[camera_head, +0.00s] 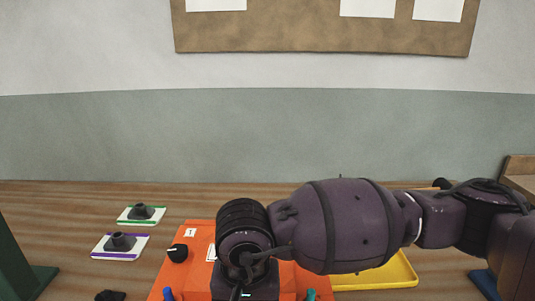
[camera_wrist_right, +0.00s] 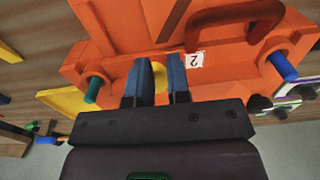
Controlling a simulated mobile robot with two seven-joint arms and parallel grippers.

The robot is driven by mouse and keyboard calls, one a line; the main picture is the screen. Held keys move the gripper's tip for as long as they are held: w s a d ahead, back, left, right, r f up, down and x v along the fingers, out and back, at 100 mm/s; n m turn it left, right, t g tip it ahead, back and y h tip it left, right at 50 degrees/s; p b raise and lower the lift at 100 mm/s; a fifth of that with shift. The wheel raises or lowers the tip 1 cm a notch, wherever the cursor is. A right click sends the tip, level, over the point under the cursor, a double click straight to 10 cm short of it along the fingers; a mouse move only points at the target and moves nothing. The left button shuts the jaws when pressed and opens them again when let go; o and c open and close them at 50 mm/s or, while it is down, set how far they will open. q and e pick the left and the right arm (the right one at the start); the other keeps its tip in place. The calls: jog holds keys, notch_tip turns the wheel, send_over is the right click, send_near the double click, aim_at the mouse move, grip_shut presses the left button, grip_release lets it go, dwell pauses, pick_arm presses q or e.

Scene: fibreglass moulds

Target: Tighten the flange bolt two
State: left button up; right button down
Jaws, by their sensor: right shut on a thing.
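The orange mould (camera_head: 203,236) stands on the table, mostly hidden behind my right arm in the head view. In the right wrist view its flange (camera_wrist_right: 120,68) fills the upper part, with a white label "2" (camera_wrist_right: 194,60), upside down. My right gripper (camera_wrist_right: 159,65) is at the flange just beside this label. Its two fingers are shut on a yellow bolt (camera_wrist_right: 160,84), of which only a part shows between them. A green bolt (camera_wrist_right: 93,90) and a blue bolt (camera_wrist_right: 283,67) stick out of the flange on either side. My left gripper is in neither view.
A black knob (camera_head: 177,253) is near label "1" (camera_head: 190,232). A yellow tray (camera_head: 402,272) lies right of the mould, partly under my arm. Two white cards, green-edged (camera_head: 127,220) and purple-edged (camera_head: 101,252), bear black cone-like parts. A dark green post (camera_head: 17,262) stands far left.

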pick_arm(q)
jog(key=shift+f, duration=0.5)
pick_arm(e)
jog(key=shift+s+a+f, duration=0.1)
jog(key=shift+s+f, duration=0.15)
jog(key=shift+f, duration=0.25)
jog(key=shift+s+a+f, duration=0.1)
jog(key=shift+s+f, duration=0.1)
jog(key=shift+f, duration=0.25)
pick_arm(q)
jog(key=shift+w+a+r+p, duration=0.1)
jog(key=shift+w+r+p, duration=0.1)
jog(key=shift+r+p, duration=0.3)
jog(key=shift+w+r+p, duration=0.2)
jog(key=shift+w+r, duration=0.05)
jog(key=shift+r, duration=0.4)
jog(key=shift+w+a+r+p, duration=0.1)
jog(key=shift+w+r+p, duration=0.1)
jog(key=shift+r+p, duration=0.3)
pick_arm(e)
notch_tip(320, 180, up, 7)
jog(key=shift+w, duration=0.2)
